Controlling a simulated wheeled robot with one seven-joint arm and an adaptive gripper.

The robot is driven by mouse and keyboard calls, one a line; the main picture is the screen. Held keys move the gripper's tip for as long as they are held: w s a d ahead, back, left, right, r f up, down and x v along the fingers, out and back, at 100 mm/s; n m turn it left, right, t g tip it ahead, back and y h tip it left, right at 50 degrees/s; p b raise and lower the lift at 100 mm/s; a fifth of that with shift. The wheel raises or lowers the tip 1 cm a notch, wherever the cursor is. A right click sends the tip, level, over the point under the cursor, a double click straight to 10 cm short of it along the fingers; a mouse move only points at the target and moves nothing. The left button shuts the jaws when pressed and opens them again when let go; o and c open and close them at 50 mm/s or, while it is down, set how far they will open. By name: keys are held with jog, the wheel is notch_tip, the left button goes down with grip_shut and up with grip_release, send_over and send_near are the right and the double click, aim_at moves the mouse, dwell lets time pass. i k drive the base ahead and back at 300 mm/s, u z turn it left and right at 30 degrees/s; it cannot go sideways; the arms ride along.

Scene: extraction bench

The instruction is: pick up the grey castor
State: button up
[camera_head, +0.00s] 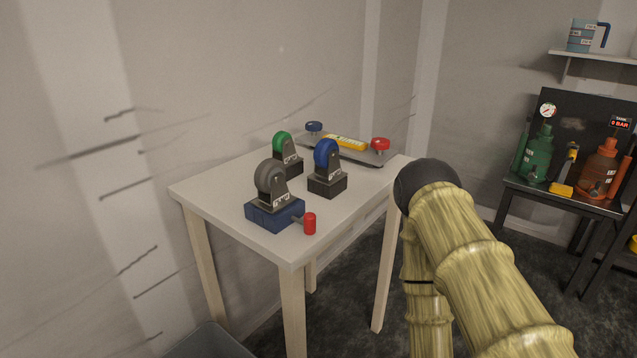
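The grey castor (270,183) stands upright, wheel up, at the front of a small pale table. Its dark bracket rests on or in a blue block (275,215), and I cannot tell if it is fastened there. A red knob (310,223) sticks out from the block's right side on a short rod. A green castor (285,152) stands behind it, and a blue castor (326,166) stands to its right, both wheel up on dark bases. My gripper is not in view; only my arm links show, right of the table and apart from the castors.
The pale table (218,190) stands by the wall. At its back lies a flat tray (372,160) with a yellow level and red and blue knobs. A grey bin (205,341) is below. A dark bench (560,198) with bottles and a gauge stands right.

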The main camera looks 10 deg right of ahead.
aim_at(273, 195)
jog(key=u, duration=0.05)
jog(key=k, duration=0.15)
jog(key=z, duration=1.1)
jog(key=i, duration=0.5)
jog(key=u, duration=1.1)
